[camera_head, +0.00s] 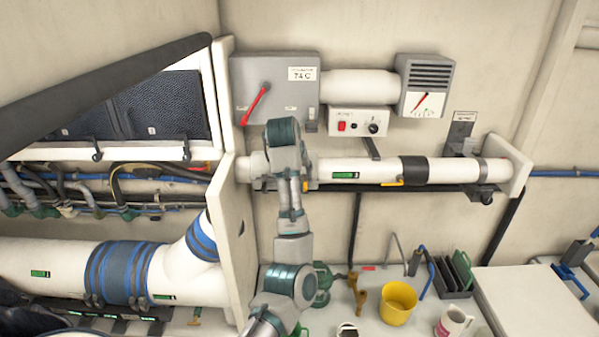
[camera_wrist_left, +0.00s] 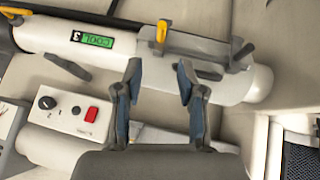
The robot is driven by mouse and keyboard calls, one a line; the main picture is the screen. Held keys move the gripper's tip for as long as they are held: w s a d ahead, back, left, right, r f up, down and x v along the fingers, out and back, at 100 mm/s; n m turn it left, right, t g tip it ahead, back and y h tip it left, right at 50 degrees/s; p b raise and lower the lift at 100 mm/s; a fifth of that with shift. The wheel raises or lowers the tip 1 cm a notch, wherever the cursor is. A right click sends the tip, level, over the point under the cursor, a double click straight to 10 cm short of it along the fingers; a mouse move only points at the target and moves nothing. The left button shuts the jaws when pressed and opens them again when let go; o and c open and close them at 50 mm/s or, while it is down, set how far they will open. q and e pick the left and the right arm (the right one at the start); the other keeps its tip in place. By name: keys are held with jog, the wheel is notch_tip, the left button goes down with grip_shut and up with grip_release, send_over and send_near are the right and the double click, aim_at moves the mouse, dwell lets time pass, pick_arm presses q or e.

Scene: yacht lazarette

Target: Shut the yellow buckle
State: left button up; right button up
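A white pipe (camera_head: 335,170) runs along the wall. A black band (camera_head: 413,170) with a yellow lever (camera_head: 392,183) is on its right part. I cannot tell which yellow part is the buckle. My left gripper (camera_wrist_left: 160,75) is open and empty, its fingers pointing at the pipe just short of the bar. In the head view my left gripper (camera_head: 287,158) is largely hidden by its wrist. My right gripper is out of view.
A white switch box (camera_head: 358,122) and a gauge (camera_head: 424,92) are above the pipe. A grey box with a red handle (camera_head: 256,104) is at upper left. A white panel (camera_head: 232,190) stands left of my arm.

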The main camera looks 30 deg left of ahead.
pick_arm(q)
jog(key=shift+s+d+r, duration=0.1)
jog(key=shift+s+d, duration=0.1)
jog(key=shift+d, duration=0.1)
jog(key=shift+a, duration=0.15)
